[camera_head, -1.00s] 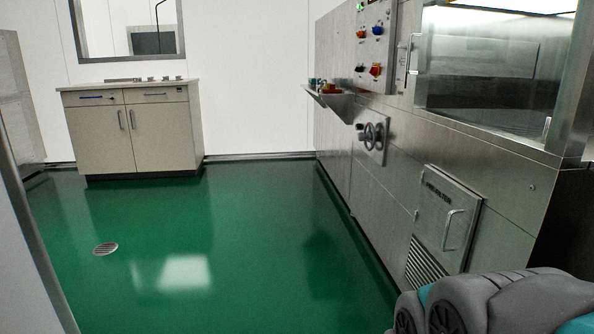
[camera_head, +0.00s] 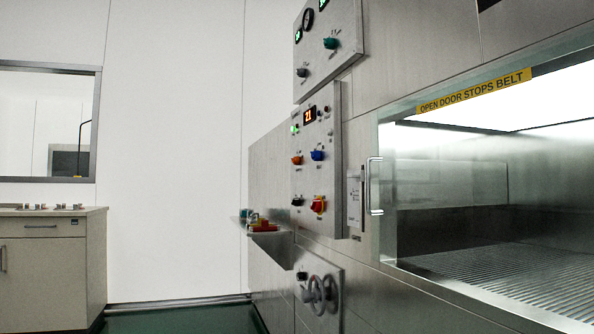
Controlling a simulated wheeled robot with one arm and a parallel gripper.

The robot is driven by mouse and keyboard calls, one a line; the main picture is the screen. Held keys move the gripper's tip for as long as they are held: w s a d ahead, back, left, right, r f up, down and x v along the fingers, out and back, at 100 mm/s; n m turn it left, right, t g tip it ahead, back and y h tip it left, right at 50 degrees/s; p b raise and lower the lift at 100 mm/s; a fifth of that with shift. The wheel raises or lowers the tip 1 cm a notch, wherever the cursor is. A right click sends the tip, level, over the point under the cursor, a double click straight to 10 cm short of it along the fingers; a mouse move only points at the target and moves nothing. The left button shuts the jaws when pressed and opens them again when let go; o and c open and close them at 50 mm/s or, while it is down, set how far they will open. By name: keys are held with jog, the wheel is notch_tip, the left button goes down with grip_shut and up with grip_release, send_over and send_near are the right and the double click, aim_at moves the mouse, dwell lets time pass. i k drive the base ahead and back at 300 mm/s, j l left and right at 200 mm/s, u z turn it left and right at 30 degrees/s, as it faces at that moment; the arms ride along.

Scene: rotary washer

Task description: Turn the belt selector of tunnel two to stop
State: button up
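The middle control panel (camera_head: 317,160) is on the steel wall right of centre. It has a red digit display (camera_head: 310,115), an orange knob (camera_head: 297,160), a blue knob (camera_head: 318,155), a black knob (camera_head: 297,201) and a red-and-yellow switch (camera_head: 318,205). An upper panel (camera_head: 328,48) has a gauge, a teal knob (camera_head: 331,43) and a dark knob (camera_head: 302,72). The labels are too small to read, so I cannot tell which knob is the belt selector of tunnel two. My gripper is not in view.
A glass-fronted chamber (camera_head: 445,190) with a handle (camera_head: 374,186) and a yellow sign (camera_head: 474,92) fills the right. A small shelf (camera_head: 264,233) with coloured items juts out below the panel. A cabinet (camera_head: 46,262) stands at left.

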aim_at(316, 156)
jog(key=i+j+z, duration=0.1)
jog(key=i+j, duration=0.2)
jog(key=i+j+z, duration=0.1)
jog(key=i+j, duration=0.2)
jog(key=j, duration=0.2)
jog(key=i+j+z, duration=0.1)
jog(key=i+j, duration=0.2)
jog(key=i+j+z, duration=0.15)
jog(key=j, duration=0.4)
jog(key=i, duration=0.1)
